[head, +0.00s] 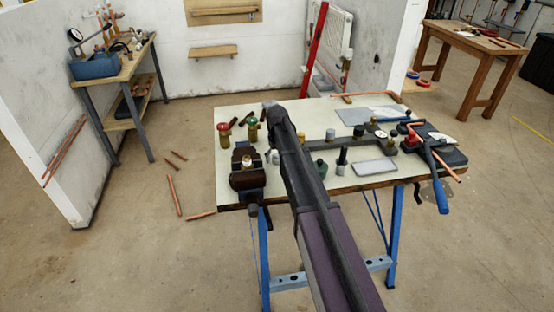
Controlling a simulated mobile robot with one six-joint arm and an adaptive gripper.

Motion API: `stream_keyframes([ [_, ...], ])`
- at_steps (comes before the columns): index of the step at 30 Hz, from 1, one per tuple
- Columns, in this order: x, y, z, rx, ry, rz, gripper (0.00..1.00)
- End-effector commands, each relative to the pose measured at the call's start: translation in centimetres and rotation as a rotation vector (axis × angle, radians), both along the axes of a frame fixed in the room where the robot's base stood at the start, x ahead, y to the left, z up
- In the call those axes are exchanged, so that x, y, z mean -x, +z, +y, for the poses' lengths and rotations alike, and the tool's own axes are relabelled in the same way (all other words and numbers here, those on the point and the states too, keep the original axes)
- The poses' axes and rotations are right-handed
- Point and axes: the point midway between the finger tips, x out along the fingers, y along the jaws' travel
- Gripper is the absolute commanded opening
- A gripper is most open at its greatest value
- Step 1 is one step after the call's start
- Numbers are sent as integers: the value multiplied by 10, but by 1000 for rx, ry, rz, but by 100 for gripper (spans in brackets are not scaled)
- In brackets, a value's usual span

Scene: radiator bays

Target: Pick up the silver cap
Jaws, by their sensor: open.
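My arm reaches from the bottom of the head view up over the workbench (232,180). My gripper (269,105) is at its far end, over the back edge of the bench top; it is open, but its fingers are small and mostly hidden by the arm. A small pale silver piece (275,157) stands on the bench just left of my arm, nearer than my gripper and apart from it. It may be the silver cap; the picture is too small to be sure. My arm hides a strip of the bench.
A dark vise (246,172) is at the bench's front left, with red- and green-topped valves (223,129) behind it. A pale tray (374,167), a blue-handled tool (438,180) and copper pipes (365,95) lie to the right. Copper pipe pieces (174,194) lie on the floor.

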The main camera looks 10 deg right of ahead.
Motion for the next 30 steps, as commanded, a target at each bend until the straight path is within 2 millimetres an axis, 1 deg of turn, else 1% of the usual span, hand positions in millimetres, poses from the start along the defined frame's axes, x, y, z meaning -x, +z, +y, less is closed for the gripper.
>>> stream_keyframes([
  [1,0,0,0,0,0,0,92],
  [2,0,0,0,0,0,0,89],
  [3,0,0,0,0,0,0,77],
  [5,0,0,0,0,0,0,59],
  [6,0,0,0,0,0,0,47],
  [8,0,0,0,0,0,0,30],
  [9,0,0,0,0,0,0,18],
  [10,0,0,0,0,0,0,9],
  [11,0,0,0,0,0,0,4],
  [23,0,1,0,0,0,0,4],
  [30,0,11,1,0,1,0,4],
])
